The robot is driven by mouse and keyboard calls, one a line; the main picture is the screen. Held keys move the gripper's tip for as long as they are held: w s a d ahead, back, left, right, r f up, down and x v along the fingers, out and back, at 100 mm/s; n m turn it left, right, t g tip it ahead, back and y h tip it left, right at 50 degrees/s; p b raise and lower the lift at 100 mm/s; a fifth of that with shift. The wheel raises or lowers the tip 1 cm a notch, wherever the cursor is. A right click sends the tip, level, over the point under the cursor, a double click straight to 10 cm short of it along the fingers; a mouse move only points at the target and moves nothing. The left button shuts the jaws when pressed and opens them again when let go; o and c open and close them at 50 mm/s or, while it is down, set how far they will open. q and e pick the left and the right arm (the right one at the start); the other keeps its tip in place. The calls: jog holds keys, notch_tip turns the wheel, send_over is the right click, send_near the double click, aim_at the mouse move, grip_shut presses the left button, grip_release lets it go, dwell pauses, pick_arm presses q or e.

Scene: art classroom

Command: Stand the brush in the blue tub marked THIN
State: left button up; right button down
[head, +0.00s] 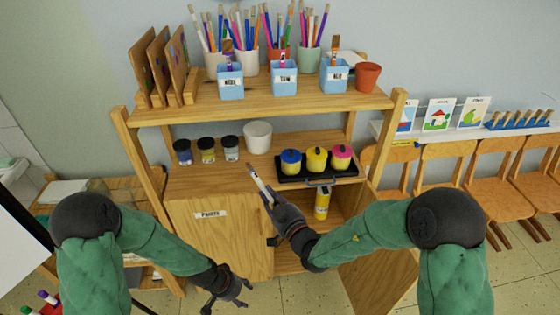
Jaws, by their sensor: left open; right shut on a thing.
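Three blue tubs stand on the top shelf. The middle tub (285,89) has a white label that appears to read THIN, though it is small; a brush stands in it. The left tub (231,92) and right tub (334,85) have labels I cannot read surely, and each also holds a brush. My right gripper (268,195) is shut on a brush (257,179) with a pale handle, held tilted in front of the middle shelf, below the tubs. My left gripper (238,297) is open and empty, low in front of the cabinet.
Pots of brushes and pencils (248,62) stand behind the tubs, a terracotta pot (367,77) at right. Below are dark jars (207,150), a white pot (258,137) and a black tray (350,175) of paint pots. The cabinet door (380,270) stands open.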

pick_arm(q)
jog(key=w+d+r, duration=0.2)
jog(key=w+r, duration=0.3)
jog(key=r, duration=0.6)
jog(key=w+d+r+m+t, duration=0.1)
jog(key=w+d+r, duration=0.2)
jog(key=w+r, duration=0.3)
jog(key=w+d+r+m+y, duration=0.1)
jog(key=w+r, duration=0.5)
jog(key=r, duration=1)
jog(key=shift+d+r+t, duration=0.1)
jog(key=shift+d+t, duration=0.3)
jog(key=shift+d, duration=0.5)
jog(key=n+y, duration=0.8)
jog(key=n, duration=0.2)
send_near(265, 191)
jog(key=w+r, duration=0.2)
jog(key=w, duration=0.2)
jog(key=x, duration=1.1)
jog(key=shift+f, duration=0.35)
jog(key=shift+s+d, duration=0.1)
